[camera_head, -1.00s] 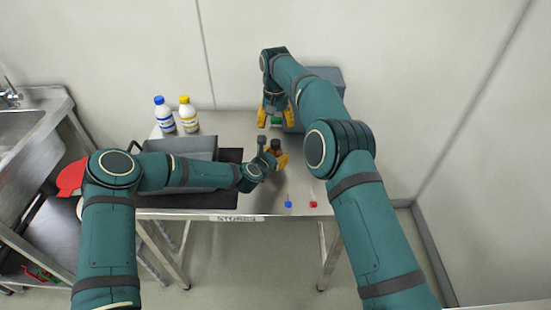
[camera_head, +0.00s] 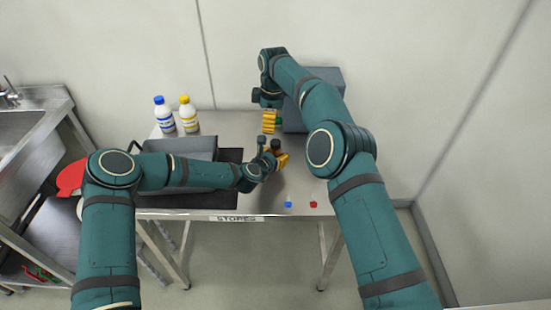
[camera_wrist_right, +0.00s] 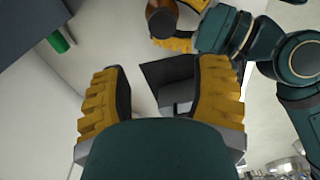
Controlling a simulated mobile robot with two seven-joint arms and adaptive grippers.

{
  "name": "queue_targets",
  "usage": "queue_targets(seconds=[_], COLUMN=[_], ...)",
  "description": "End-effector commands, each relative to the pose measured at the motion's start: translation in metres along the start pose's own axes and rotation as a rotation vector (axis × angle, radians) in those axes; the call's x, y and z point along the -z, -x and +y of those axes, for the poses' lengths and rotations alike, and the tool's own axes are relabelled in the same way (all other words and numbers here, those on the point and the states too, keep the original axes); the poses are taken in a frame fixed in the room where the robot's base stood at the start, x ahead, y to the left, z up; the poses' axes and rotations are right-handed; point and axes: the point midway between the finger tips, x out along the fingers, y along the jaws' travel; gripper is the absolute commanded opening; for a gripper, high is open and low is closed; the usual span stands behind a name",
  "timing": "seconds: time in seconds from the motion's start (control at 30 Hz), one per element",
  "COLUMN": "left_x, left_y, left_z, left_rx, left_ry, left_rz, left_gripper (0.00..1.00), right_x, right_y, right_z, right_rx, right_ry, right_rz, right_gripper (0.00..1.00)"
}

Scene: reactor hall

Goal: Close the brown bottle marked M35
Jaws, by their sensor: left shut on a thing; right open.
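A brown bottle (camera_wrist_right: 163,18) shows at the top of the right wrist view, cut off by the frame edge. My left gripper (camera_head: 281,160) is shut on it above the right part of the table. The left gripper's yellow fingers (camera_wrist_right: 172,44) show beside it in the wrist view. The bottle is small and mostly hidden in the head view; no M35 mark is readable. My right gripper (camera_head: 270,122) is open, behind the left one, near the grey box. Its two spread fingers (camera_wrist_right: 160,100) have nothing between them. A blue cap (camera_head: 288,204) and a red cap (camera_head: 313,204) lie near the front edge.
A grey box (camera_head: 328,80) stands at the back right. A green object (camera_wrist_right: 58,41) is beside it, partly hidden in the head view. Two white bottles, blue-capped (camera_head: 164,117) and yellow-capped (camera_head: 188,117), stand at back left. A grey tray (camera_head: 195,146) lies under my left arm.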

Motion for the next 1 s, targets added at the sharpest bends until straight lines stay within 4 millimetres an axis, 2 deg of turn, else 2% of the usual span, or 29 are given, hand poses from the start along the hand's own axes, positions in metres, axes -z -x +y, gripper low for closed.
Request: queue_targets(seconds=[0.2, 0.4, 0.83, 1.0], left_x=[0.000, 0.000, -0.001, -0.001], left_y=[0.000, 0.000, 0.000, 0.000], left_z=[0.000, 0.000, 0.000, 0.000], left_rx=[0.000, 0.000, 0.000, 0.000], left_ry=[0.000, 0.000, 0.000, 0.000], left_rz=[-0.001, -0.001, -0.001, -0.001], left_gripper=[0.00, 0.00, 0.00, 0.00], right_x=[-0.011, -0.015, -0.016, -0.018], right_y=[0.001, 0.001, 0.001, -0.011], right_z=[-0.003, -0.004, -0.005, -0.005], right_rx=[0.020, 0.034, 0.037, 0.040], right_ry=[0.327, 0.483, 0.512, 0.511], right_rz=[-0.041, -0.059, -0.062, -0.062], right_gripper=[0.61, 0.61, 0.61, 0.61])
